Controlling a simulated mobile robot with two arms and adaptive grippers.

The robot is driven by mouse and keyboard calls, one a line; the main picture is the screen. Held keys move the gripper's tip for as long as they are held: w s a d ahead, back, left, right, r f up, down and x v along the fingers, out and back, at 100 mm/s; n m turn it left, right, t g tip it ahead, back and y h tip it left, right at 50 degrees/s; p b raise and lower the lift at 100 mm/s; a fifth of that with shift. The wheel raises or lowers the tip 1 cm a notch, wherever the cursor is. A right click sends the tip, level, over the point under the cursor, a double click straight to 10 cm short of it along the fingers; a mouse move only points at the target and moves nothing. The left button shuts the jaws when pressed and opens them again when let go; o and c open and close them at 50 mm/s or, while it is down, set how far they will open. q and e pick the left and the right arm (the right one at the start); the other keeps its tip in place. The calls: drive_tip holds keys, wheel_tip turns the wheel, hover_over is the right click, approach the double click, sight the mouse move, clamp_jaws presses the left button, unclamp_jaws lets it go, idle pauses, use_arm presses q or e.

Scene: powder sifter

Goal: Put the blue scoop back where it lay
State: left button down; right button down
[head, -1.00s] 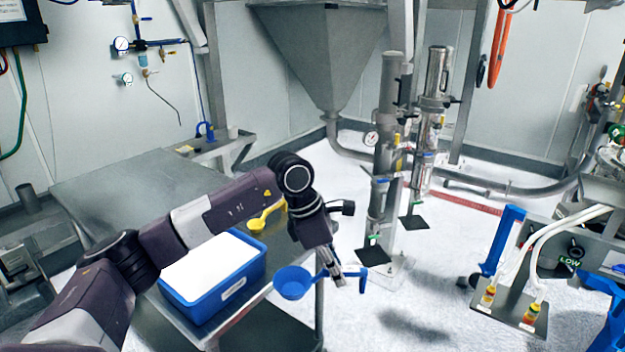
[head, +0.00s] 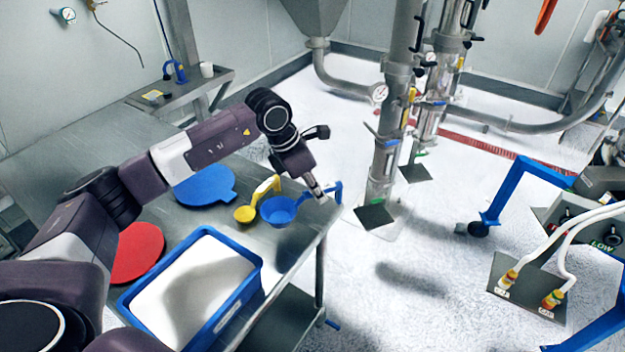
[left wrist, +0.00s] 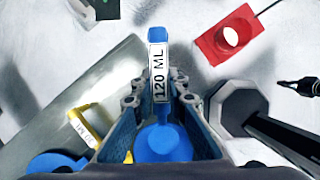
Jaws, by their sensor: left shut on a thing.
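The blue scoop (head: 279,212) is held by my left gripper (head: 319,194) near the right edge of the metal table (head: 303,237). Its bowl appears just right of the yellow scoop (head: 244,214); I cannot tell whether it touches the table. In the left wrist view the blue scoop's handle, labelled "120 ML" (left wrist: 159,75), lies between the fingers (left wrist: 160,105), with the blue bowl below. The yellow scoop also shows in the left wrist view (left wrist: 82,121), to the left. My right gripper is not in view.
A blue tub (head: 253,283) of white powder stands at the table's front. A blue disc (head: 203,186) and a red disc (head: 138,252) lie on the table. Steel column equipment (head: 385,165) stands on the floor to the right. Bare table lies at the far left.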

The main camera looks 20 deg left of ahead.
use_arm(q)
drive_tip(key=shift+s+d+f, duration=0.15)
drive_tip(key=shift+s+f, duration=0.05)
drive_tip(key=shift+s, duration=0.1)
drive_tip(key=shift+s+f+b, duration=0.1)
drive_tip(key=shift+f+b, duration=0.2)
drive_tip(key=f, duration=0.1)
drive_tip(key=f+b, duration=0.2)
drive_tip(key=f, duration=0.1)
drive_tip(key=shift+w+a+f, duration=0.1)
drive_tip(key=shift+w+a, duration=0.15)
drive_tip(key=shift+w, duration=0.05)
drive_tip(key=shift+s+d+f+b, duration=0.1)
drive_tip(key=shift+f+b, duration=0.2)
drive_tip(key=shift+f, duration=0.4)
drive_tip(key=shift+f+b, duration=0.65)
drive_tip(key=c, duration=1.8)
unclamp_jaws()
